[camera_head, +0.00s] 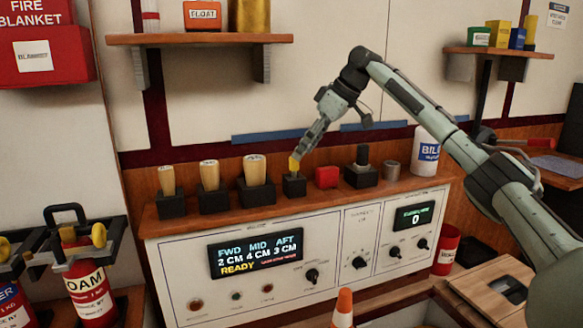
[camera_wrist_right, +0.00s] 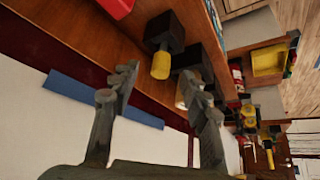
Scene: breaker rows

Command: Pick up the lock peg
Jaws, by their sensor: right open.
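A short yellow peg (camera_head: 294,165), which I take as the lock peg, stands in a small black block (camera_head: 294,186) on the wooden shelf of the control panel. My right gripper (camera_head: 299,152) comes down from above, its fingers close to the peg's top. In the wrist view the yellow peg (camera_wrist_right: 161,66) and its black block (camera_wrist_right: 164,31) lie beyond the fingertips of my open right gripper (camera_wrist_right: 158,85). Nothing is between the fingers. I cannot tell from the head view whether a finger touches the peg. My left gripper is not in view.
Several pale wooden pegs (camera_head: 209,176) in black blocks stand left of the yellow peg. A red block (camera_head: 326,177) and a black peg (camera_head: 362,155) in a black base stand to its right. The wall (camera_head: 205,115) rises close behind; a shelf (camera_head: 200,39) hangs above.

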